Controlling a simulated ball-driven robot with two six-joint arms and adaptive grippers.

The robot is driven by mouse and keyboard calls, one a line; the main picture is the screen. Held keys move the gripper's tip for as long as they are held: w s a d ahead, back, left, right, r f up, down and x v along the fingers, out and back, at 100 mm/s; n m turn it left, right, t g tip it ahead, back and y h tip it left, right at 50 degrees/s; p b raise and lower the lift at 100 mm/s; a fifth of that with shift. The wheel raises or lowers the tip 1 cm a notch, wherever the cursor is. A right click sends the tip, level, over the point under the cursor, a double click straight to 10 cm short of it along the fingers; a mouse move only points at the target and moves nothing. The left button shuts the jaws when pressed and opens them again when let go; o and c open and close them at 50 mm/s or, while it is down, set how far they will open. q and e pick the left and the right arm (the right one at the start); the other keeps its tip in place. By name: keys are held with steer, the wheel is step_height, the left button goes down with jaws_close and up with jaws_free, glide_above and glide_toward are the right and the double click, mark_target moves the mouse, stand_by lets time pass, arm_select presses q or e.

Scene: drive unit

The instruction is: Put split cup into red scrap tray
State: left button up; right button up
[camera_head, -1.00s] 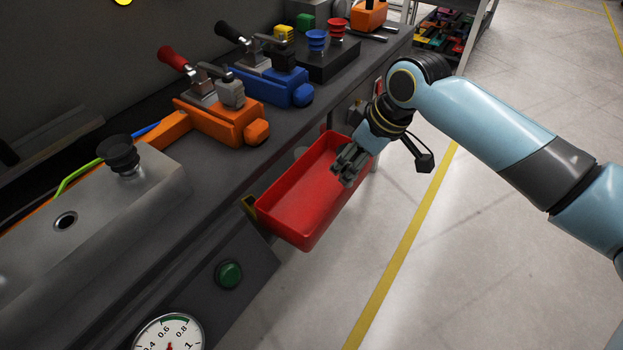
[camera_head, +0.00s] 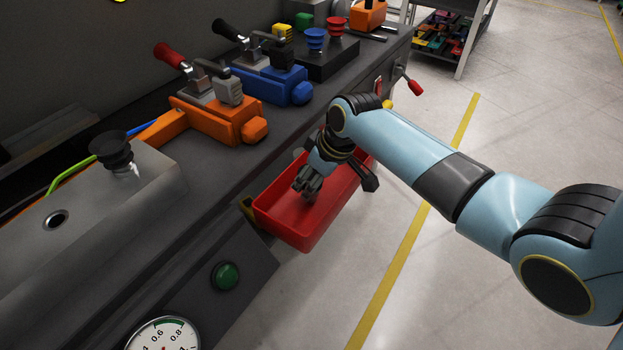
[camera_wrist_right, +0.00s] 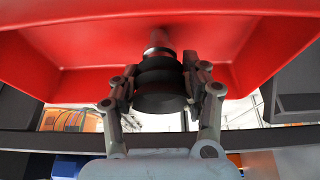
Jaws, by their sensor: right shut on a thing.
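The red scrap tray (camera_head: 292,228) hangs on the front of the dark bench in the head view. Its red floor and walls fill the top of the right wrist view (camera_wrist_right: 90,55). My right gripper (camera_head: 308,192) is inside the tray's outline in the head view, pointing down. In the right wrist view my right gripper (camera_wrist_right: 160,88) is shut on a black ribbed suction cup (camera_wrist_right: 160,90) with a grey stem. The split in it cannot be made out. The held cup is hidden in the head view. My left gripper is not in view.
A similar black cup (camera_head: 112,150) sits on the grey metal block (camera_head: 105,210) at left. Orange (camera_head: 215,120) and blue (camera_head: 272,85) clamp units stand on the bench, with blue (camera_head: 315,38) and red (camera_head: 337,30) cups behind. Open floor lies to the right.

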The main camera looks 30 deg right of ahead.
steer(key=shift+f, duration=0.1)
steer(key=o, duration=1.3)
steer(key=p+v, duration=0.2)
steer(key=v, duration=1)
steer(key=shift+p, duration=0.3)
